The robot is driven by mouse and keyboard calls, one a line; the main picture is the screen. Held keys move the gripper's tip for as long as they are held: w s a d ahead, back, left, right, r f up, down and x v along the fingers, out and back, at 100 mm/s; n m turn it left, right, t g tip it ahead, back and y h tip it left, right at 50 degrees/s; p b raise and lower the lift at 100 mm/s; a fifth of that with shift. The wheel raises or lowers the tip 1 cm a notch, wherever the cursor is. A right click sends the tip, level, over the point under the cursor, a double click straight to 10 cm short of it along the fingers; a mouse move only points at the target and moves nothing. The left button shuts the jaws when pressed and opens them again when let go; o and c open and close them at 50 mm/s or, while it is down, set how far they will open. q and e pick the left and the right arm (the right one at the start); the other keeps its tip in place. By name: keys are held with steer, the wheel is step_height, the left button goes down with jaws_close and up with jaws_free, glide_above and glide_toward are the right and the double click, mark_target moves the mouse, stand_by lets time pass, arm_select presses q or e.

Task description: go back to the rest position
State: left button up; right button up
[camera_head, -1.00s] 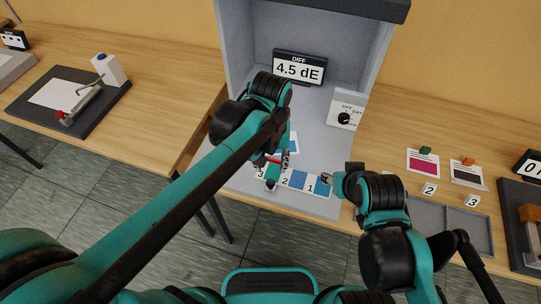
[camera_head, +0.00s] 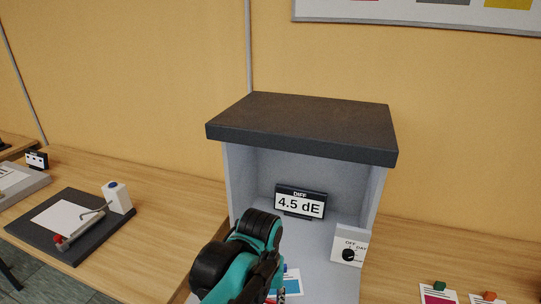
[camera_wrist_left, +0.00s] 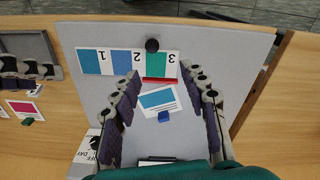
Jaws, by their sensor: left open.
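My left arm rises into the bottom of the head view, in front of the grey booth (camera_head: 310,130). My left gripper (camera_wrist_left: 163,75) is open and empty in the left wrist view. Its fingers stand either side of a white card with a blue patch (camera_wrist_left: 157,99) and a blue tab (camera_wrist_left: 164,117). Beyond the fingertips lie a strip of patches numbered 1, 2 and 3 (camera_wrist_left: 122,62), a red bar (camera_wrist_left: 159,80) and a black knob (camera_wrist_left: 152,45). My right gripper is in neither current view.
The booth holds a display reading 4.5 dE (camera_head: 300,202) and a dial panel (camera_head: 348,246). Its walls and dark roof (camera_head: 305,125) surround the space near my left arm. Cards with tabs (camera_head: 437,293) lie right.

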arm_select(q)
steer(key=s+a+f+t, duration=0.2)
steer(key=a+t, duration=0.1)
steer(key=a, duration=0.5)
steer(key=s+a+f+t, duration=0.1)
steer(key=s+a+t, duration=0.1)
steer(key=a, duration=0.6)
steer(key=shift+a+f+n+t, duration=0.35)
steer(key=shift+f+n+t, duration=0.05)
steer(key=shift+t, duration=0.4)
steer(key=shift+s, duration=0.1)
stand_by(1.5)
